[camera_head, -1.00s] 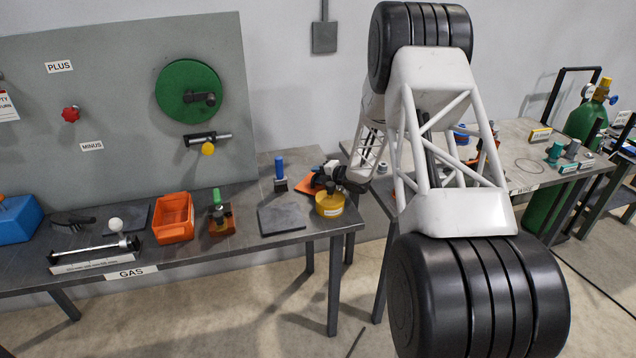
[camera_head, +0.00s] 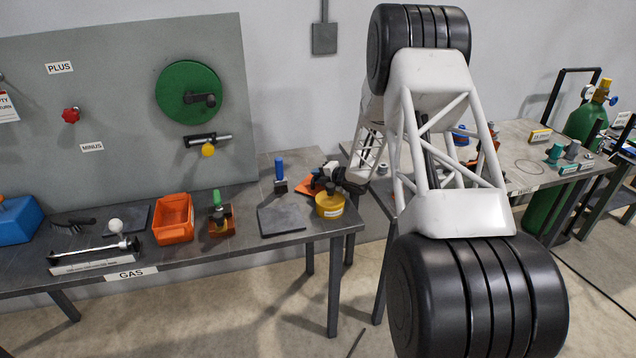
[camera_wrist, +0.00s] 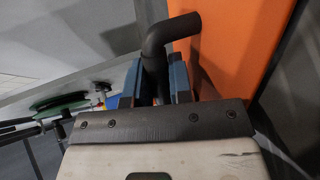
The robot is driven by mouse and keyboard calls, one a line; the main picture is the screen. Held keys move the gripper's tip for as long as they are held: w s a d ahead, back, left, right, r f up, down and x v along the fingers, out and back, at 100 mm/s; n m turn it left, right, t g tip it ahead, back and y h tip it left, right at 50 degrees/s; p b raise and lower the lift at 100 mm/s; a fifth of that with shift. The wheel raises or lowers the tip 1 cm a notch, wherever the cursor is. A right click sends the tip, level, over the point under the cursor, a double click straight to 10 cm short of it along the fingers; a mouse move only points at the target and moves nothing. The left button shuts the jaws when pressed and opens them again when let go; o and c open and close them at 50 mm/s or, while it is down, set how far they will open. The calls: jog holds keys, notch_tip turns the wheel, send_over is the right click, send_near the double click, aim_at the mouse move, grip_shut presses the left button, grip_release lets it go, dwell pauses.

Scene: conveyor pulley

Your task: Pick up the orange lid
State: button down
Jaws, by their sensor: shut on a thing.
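The orange lid (camera_wrist: 240,45) fills the upper right of the wrist view as a flat, tilted orange face. Its black bent handle (camera_wrist: 172,32) runs down between the two blue-grey fingers of my gripper (camera_wrist: 162,82). The gripper is shut on this handle. In the head view, part of the orange lid (camera_head: 306,187) shows at the right end of the left table, beside my dark gripper (camera_head: 326,175). My gripper and wrist hide much of it there, and I cannot tell whether it touches the table.
A yellow container (camera_head: 329,206) stands just in front of my gripper, near the table's right edge. A blue-handled tool (camera_head: 280,176) and a grey plate (camera_head: 281,219) are to the left. An orange bin (camera_head: 174,218) stands farther left. A gap separates the two tables.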

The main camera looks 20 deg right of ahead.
jog(key=shift+r, duration=0.1)
jog(key=shift+r, duration=4.95)
